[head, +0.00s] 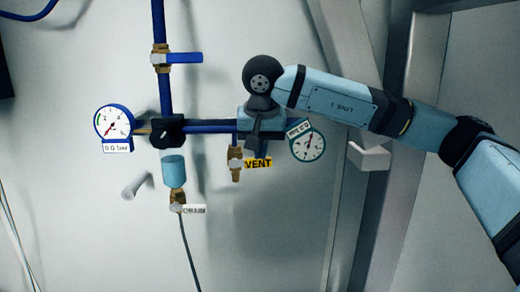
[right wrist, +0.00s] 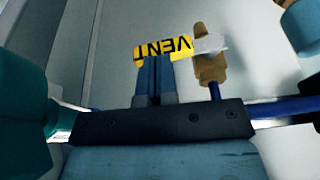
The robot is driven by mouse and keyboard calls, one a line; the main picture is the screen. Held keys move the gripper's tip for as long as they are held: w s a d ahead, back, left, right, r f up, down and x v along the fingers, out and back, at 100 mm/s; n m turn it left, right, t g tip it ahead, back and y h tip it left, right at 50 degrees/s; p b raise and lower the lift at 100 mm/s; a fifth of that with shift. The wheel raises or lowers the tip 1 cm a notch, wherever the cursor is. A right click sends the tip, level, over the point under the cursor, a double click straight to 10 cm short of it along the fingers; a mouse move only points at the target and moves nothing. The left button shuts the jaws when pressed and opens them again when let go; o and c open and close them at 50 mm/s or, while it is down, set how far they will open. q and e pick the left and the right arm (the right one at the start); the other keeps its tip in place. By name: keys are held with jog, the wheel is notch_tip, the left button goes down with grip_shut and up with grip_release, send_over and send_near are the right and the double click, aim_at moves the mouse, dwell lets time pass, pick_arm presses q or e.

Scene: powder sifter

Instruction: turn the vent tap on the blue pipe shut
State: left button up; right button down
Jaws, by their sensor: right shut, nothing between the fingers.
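The brass vent tap (head: 236,160) hangs below the horizontal blue pipe (head: 207,127). Its yellow VENT tag (head: 259,163) sticks out to its right, crosswise to the tap body; I cannot make out a separate handle behind it. My right gripper (head: 262,152) is shut and empty, with its fingertips at the tag's upper edge. In the right wrist view the closed fingers (right wrist: 153,78) end at the tag (right wrist: 163,48), beside the brass tap (right wrist: 210,70). Whether they touch the tag I cannot tell. My left gripper is not in view.
A right gauge (head: 307,145) sits close beside my right gripper. A left gauge (head: 114,122), a black knob (head: 167,131) and a light-blue bowl (head: 174,171) are to the left. A blue-lever tap (head: 184,57) is above. The wall below the tag is clear.

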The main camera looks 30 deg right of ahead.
pick_arm(q)
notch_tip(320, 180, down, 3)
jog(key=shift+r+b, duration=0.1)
jog(key=shift+b, duration=0.8)
pick_arm(e)
jog(key=shift+s+d+f+t+y, duration=0.15)
jog(key=shift+f+t+y, duration=0.15)
jog(key=shift+f+y, duration=0.45)
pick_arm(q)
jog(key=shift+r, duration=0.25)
